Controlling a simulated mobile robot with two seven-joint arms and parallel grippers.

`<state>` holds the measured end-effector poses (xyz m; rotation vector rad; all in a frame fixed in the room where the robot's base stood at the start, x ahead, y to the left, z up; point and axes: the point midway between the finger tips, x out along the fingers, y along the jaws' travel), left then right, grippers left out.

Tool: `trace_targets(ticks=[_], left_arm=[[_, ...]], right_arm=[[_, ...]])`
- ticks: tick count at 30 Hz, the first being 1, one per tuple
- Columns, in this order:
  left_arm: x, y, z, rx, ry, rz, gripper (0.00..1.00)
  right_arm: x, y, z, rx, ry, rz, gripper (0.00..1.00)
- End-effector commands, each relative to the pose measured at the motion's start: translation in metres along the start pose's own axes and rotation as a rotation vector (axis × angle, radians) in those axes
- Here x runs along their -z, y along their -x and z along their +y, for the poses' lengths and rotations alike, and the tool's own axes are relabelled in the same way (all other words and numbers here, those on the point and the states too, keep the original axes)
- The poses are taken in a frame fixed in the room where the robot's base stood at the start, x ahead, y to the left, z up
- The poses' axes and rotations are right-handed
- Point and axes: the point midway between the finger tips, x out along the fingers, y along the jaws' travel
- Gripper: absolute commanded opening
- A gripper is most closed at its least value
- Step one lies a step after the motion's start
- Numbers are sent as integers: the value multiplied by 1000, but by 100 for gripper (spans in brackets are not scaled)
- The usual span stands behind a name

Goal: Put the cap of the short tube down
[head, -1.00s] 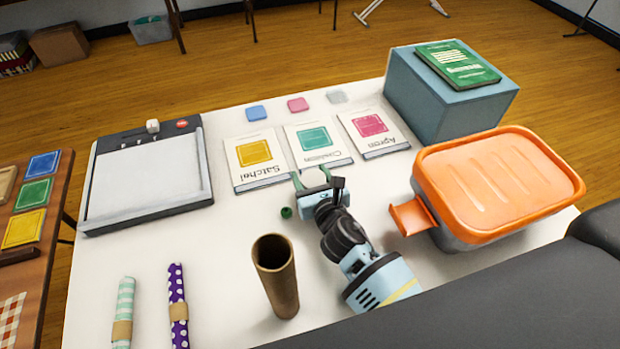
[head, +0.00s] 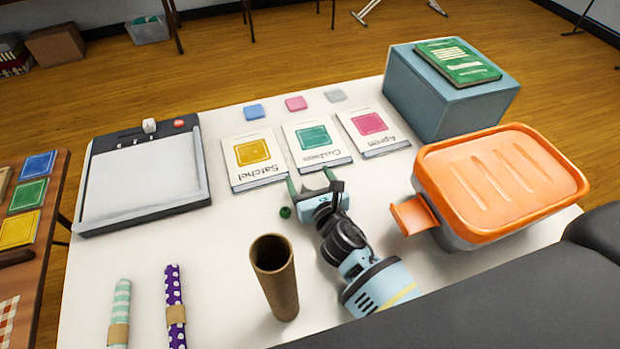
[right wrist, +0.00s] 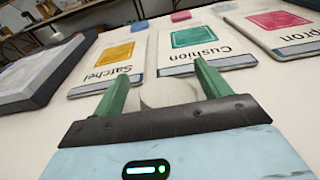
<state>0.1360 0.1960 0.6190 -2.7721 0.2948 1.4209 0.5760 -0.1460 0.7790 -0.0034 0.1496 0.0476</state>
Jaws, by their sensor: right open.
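My right gripper (head: 312,185) is low over the white table, just in front of the pattern cards, with its two green fingers apart. In the right wrist view, a pale round disc (right wrist: 168,93) lies between the open fingers (right wrist: 162,85), partly hidden by the gripper body; it looks like a cap, apart from the fingers. An open brown cardboard tube (head: 274,280) stands upright nearer me. My left gripper is not in view.
Satchel (head: 252,160), Cushion (head: 318,146) and Apron (head: 373,132) cards lie beyond the gripper. An orange-lidded box (head: 500,180) is right, a blue box (head: 450,105) behind it. A paper trimmer (head: 143,175) and two wrapped rolls (head: 175,300) are left. The table's middle-left is clear.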

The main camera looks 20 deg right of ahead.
Motion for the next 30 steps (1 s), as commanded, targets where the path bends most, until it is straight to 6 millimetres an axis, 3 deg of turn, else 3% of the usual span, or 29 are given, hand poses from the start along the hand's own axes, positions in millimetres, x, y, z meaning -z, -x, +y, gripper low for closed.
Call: trace_targets(ticks=[7, 21, 30], left_arm=[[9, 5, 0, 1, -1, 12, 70], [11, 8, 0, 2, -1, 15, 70], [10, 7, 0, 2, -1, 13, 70]], right_arm=[[-12, 2, 0, 0, 0, -3, 76], [-7, 90, 0, -1, 1, 2, 76], [-7, 119, 0, -1, 0, 1, 76]])
